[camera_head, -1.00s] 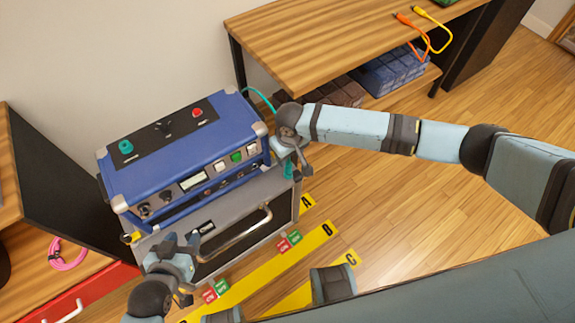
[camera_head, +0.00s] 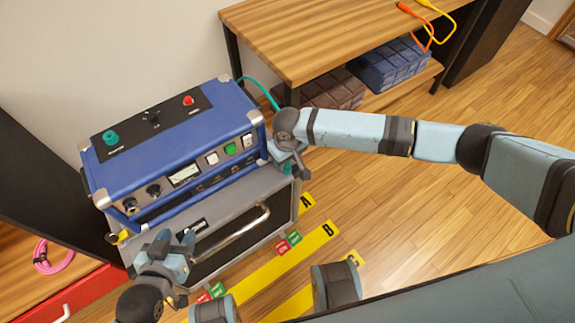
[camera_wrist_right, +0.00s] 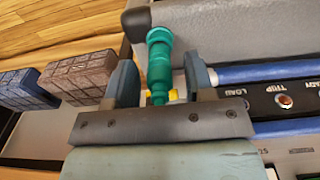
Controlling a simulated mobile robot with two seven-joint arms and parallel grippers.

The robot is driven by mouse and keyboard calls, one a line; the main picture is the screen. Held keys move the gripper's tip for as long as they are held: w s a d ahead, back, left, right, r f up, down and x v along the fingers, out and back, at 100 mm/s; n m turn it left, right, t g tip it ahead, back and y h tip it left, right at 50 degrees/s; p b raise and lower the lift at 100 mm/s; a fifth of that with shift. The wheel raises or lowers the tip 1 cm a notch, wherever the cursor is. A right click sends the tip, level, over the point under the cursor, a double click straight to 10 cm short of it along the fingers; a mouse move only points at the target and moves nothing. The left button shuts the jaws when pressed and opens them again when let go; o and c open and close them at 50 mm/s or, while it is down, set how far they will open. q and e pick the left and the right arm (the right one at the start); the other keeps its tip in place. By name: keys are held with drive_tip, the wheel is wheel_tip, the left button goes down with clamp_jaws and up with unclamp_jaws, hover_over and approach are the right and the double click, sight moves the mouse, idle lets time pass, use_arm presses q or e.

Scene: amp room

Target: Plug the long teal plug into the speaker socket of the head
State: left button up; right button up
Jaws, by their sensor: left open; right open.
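The blue amplifier head (camera_head: 165,140) stands on a grey speaker cabinet (camera_head: 283,205). Its front has knobs, a meter and a lower recessed strip (camera_head: 200,190), where sockets are too small to tell apart. The long teal plug (camera_wrist_right: 160,62) is between the spread fingers of my right gripper (camera_wrist_right: 160,78), which is open around it. In the head view my right gripper (camera_head: 292,168) is at the head's right front corner and mostly hides the plug. A teal cable (camera_head: 257,90) runs behind it. My left gripper (camera_head: 180,248) is open and empty before the cabinet's left front.
The cabinet has a metal handle (camera_head: 235,238). A wooden bench (camera_head: 320,40) at the back holds orange (camera_head: 425,30) and yellow cables, with brown and blue blocks (camera_head: 390,65) below. A pink cable (camera_head: 50,260) lies at left. Yellow lettered strips (camera_head: 300,250) mark the floor.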

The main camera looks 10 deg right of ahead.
drive_tip(key=shift+f, duration=1)
drive_tip(key=shift+s+f+p, duration=0.1)
drive_tip(key=shift+p, duration=0.35)
idle(0.6)
drive_tip(key=shift+d+p, duration=0.1)
drive_tip(key=shift+p, duration=0.4)
